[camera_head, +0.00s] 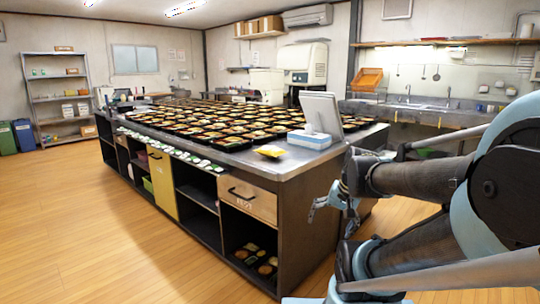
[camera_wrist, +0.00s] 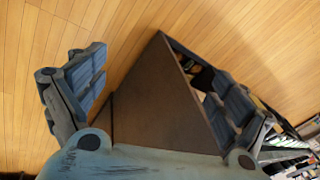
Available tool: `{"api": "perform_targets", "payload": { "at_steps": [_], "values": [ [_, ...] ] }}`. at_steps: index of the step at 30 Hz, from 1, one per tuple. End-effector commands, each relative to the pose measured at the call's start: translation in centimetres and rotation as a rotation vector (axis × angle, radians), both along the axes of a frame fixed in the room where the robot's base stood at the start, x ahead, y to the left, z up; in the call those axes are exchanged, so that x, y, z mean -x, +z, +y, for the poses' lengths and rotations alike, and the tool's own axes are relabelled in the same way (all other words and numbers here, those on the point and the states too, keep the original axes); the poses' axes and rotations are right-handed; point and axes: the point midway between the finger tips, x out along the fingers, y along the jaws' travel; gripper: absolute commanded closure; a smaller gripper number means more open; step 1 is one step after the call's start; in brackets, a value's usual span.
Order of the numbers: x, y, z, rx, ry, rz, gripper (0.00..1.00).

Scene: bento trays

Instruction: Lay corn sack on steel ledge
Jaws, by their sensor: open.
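A small yellow packet (camera_head: 270,151), which looks like the corn sack, lies on the near end of the steel top (camera_head: 283,168) of the large island. My gripper (camera_head: 328,205) hangs beside the island's right end, below the level of the top and to the right of the packet. In the wrist view my gripper (camera_wrist: 160,95) has its two fingers wide apart with nothing between them. The island's dark side panel (camera_wrist: 165,100) shows behind the fingers. The packet is not in the wrist view. I cannot tell which steel surface is called the ledge.
Many filled bento trays (camera_head: 215,120) cover most of the island top. A blue and white box (camera_head: 309,139) and a grey screen (camera_head: 322,114) stand right of the packet. A steel sink counter (camera_head: 420,112) runs along the back wall. The wooden floor (camera_head: 90,230) at left is clear.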

Motion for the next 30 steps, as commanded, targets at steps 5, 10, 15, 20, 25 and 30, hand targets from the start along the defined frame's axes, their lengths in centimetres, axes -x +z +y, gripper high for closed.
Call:
{"api": "perform_targets", "payload": {
  "at_steps": [5,10,15,20,25,30],
  "values": [
    [-4.6,2.0,3.1,-0.207,-0.173,0.009,0.07],
    [-9.0,3.8,5.8,-0.411,-0.337,0.041,0.07],
    [-13.5,5.6,8.0,-0.617,-0.494,0.096,0.07],
    [-17.7,7.2,9.6,-0.813,-0.637,0.169,0.07],
    [-22.2,8.7,10.6,-1.02,-0.78,0.269,0.07],
    [-26.5,10.0,11.0,-1.226,-0.91,0.394,0.07]
  ]
}}
